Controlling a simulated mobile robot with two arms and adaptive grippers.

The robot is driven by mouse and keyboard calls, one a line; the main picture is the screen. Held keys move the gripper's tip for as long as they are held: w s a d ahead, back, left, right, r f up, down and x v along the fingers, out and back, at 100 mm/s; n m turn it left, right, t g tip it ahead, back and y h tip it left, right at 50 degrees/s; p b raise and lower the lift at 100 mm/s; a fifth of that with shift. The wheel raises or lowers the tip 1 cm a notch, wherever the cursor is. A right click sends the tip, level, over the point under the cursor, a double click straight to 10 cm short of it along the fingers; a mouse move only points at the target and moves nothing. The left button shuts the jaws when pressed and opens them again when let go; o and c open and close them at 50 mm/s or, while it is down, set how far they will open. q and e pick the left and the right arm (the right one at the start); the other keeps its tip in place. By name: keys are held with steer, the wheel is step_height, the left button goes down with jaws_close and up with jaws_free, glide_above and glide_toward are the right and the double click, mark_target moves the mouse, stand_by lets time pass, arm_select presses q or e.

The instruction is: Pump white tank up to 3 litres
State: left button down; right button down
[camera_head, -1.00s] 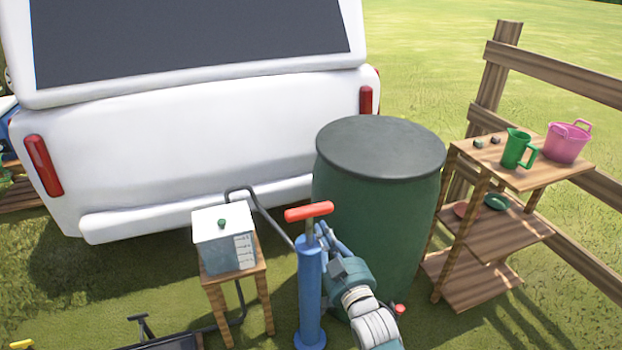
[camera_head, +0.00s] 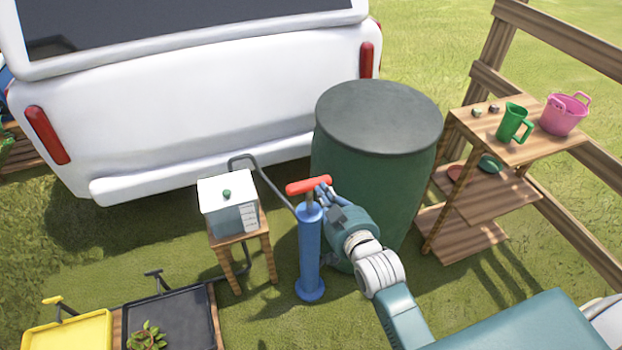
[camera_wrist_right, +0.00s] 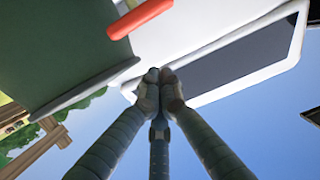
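The white tank (camera_head: 228,203), with a green knob on top and scale marks on its grey front, stands on a small wooden stool (camera_head: 240,239). The marks are too small to read. A blue upright pump (camera_head: 310,255) stands to its right, with a red T-handle (camera_head: 308,185) a short way above its body. My right gripper (camera_head: 322,190) is at the handle's right end. In the right wrist view, its fingertips (camera_wrist_right: 160,77) are together with nothing seen between them, and the red handle (camera_wrist_right: 140,18) shows beyond them. My left gripper is not in view.
A dark green barrel (camera_head: 375,170) stands close behind the pump and my right arm. A black hose (camera_head: 262,180) runs behind the tank. A wooden shelf (camera_head: 490,205) is at right, a white vehicle (camera_head: 190,105) behind. Yellow (camera_head: 70,333) and black trays (camera_head: 172,315) lie at front left.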

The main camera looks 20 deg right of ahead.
glide_above(309, 185)
steer(key=s, duration=0.2)
step_height(309, 185, down, 2)
steer(key=shift+w+d+f, duration=0.1)
steer(key=shift+w+f, duration=0.05)
steer(key=shift+f, duration=1)
steer(key=shift+w+f, duration=0.1)
steer(key=shift+f, duration=1)
